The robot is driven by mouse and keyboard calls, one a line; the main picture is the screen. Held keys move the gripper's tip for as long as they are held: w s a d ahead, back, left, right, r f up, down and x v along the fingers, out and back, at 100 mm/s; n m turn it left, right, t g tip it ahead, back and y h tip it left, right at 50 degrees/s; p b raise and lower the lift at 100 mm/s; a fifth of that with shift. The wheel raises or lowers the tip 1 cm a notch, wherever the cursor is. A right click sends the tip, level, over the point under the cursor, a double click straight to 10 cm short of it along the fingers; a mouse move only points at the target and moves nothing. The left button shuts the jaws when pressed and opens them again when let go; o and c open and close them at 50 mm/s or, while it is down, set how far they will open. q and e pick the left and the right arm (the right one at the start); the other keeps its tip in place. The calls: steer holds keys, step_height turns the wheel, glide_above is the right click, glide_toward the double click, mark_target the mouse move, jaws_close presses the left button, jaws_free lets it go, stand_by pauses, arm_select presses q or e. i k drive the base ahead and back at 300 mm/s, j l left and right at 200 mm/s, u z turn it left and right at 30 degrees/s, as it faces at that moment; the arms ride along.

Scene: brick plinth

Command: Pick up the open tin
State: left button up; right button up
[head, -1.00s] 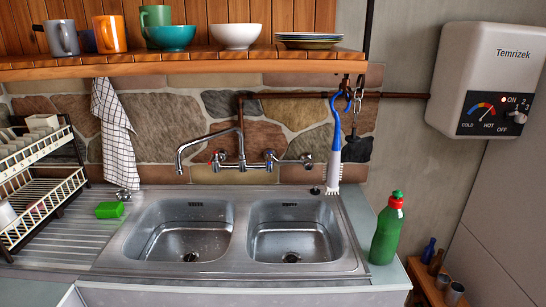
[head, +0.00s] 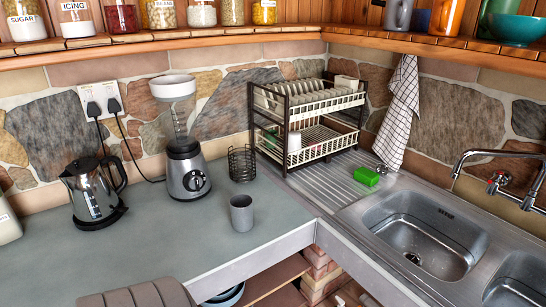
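A small grey open-topped cylinder (head: 241,214), which looks like the open tin, stands upright on the grey counter (head: 150,250). It is near the counter's front edge, left of the sink corner. Its top faces up; I cannot see what is inside. Neither of my grippers is in view.
A dish rack (head: 305,115) with plates stands in the corner. A green sponge-like item (head: 366,176) lies by the sink (head: 425,235). The counter around the cylinder is clear.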

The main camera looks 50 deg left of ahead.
mark_target(241, 206)
steer(key=i+l+u, duration=0.15)
steer(key=u, duration=0.25)
steer(key=l+u, duration=0.35)
steer(key=i+l+u, duration=0.1)
steer(key=l+u, duration=0.15)
steer(key=u, duration=0.15)
